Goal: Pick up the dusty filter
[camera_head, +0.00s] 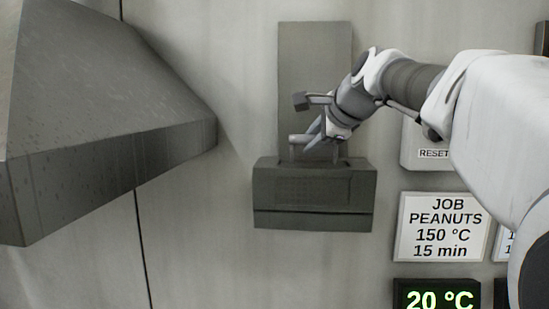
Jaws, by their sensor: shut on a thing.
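A dark grey housing box (313,219) is fixed to the wall in the middle of the head view. A thin light handle (296,139) rises from the recess in its top. It appears to belong to the dusty filter, whose body is hidden inside the box, so its dust cannot be seen. My gripper (314,136) reaches in from the upper right and is shut on the handle, just above the box. The fingers partly cover the handle.
A tall grey panel (314,60) stands on the wall behind my gripper. A large sloping metal hood (95,90) juts out at left. At right are a RESET panel (432,153), a JOB PEANUTS sign (444,227) and a 20 °C display (437,298).

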